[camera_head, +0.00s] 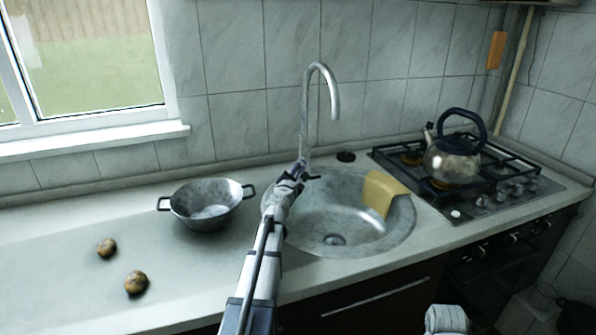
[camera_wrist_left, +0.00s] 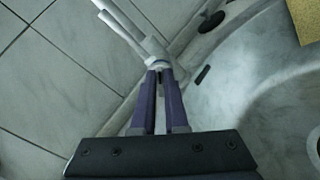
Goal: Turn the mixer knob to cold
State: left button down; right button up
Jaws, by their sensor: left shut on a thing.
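The tall curved metal mixer tap (camera_head: 306,110) stands behind the round steel sink (camera_head: 335,215). My left gripper (camera_head: 298,172) reaches over the sink's left side to the base of the tap. In the left wrist view the gripper's two purple fingers (camera_wrist_left: 160,72) are close together at the grey mixer knob (camera_wrist_left: 157,58), shut on it. The tap's pale spout (camera_wrist_left: 118,20) rises beyond the fingertips. In the head view the knob is mostly hidden by my gripper, and I cannot tell its exact angle.
A grey two-handled pot (camera_head: 207,204) stands left of the sink, with two potatoes (camera_head: 136,283) farther left. A yellow cloth (camera_head: 382,192) hangs over the sink's right rim. A kettle (camera_head: 452,160) stands on the gas hob at right.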

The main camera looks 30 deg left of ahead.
pick_arm(q)
jog(key=shift+m, duration=0.3)
dwell(0.4)
jog(key=c, duration=0.9)
grip_release()
jog(key=shift+c, duration=0.2)
jog(key=shift+s, duration=0.1)
jog(key=v, duration=0.7)
jog(key=shift+s, duration=0.25)
jog(key=shift+d+r, duration=0.1)
